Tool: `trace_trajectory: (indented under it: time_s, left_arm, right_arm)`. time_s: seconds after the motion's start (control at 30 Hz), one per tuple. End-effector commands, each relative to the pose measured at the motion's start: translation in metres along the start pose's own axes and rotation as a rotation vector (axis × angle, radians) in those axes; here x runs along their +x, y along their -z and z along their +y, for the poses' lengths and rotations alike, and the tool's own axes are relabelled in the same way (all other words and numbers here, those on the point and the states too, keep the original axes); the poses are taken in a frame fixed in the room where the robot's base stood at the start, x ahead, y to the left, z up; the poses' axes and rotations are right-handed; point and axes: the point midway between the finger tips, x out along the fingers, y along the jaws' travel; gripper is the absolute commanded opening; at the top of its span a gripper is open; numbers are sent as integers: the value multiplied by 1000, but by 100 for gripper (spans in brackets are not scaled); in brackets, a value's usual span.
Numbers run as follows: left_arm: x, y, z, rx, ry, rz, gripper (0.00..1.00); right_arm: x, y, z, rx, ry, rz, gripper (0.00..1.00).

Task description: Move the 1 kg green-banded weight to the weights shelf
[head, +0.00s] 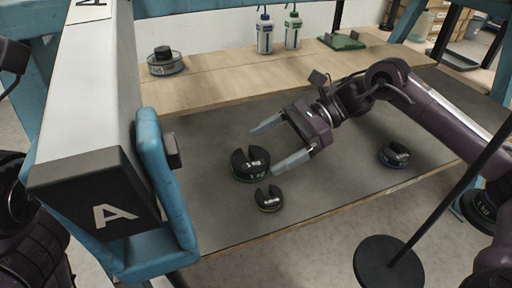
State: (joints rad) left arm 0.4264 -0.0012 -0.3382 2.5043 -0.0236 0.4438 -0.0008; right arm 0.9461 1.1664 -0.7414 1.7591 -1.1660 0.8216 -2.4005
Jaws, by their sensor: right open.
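A dark slotted weight with a green band (250,170) lies on the grey mat of the table, left of centre; its label appears to read 1 KG. My right gripper (263,150) comes in from the right, open and empty. Its fingers point left towards this weight, one tip beyond it and the other by its right side. I cannot tell whether a finger touches it. Another dark weight, apparently also marked 1 KG with a greenish edge (481,209), shows at the right edge, partly hidden by my arm. My left gripper is not in view.
A smaller yellow-banded weight (269,199) lies just in front, and a blue-banded one (393,156) to the right. A raised wooden shelf (225,83) behind holds a weight stack (165,62) and bottles (265,32). A block marked A (95,190) stands left; a round-based stand (388,265) is in front.

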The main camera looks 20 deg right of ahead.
Motion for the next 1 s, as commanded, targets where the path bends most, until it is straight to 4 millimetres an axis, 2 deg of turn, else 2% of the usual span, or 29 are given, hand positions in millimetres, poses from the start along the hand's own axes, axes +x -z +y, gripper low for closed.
trace_trajectory:
  time_s: [0.03,0.1,0.33,0.5,1.0]
  left_arm:
    - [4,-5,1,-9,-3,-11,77]
    - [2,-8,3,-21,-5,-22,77]
    - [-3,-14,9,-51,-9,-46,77]
    - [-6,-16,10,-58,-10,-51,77]
    - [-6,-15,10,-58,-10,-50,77]
  right_arm:
    - [-15,-5,-1,2,4,2,92]
    - [-30,-5,-1,2,5,1,92]
    - [-63,-3,-1,0,1,0,92]
    - [-70,-1,0,0,0,0,92]
    - [-70,0,0,0,-1,-1,92]
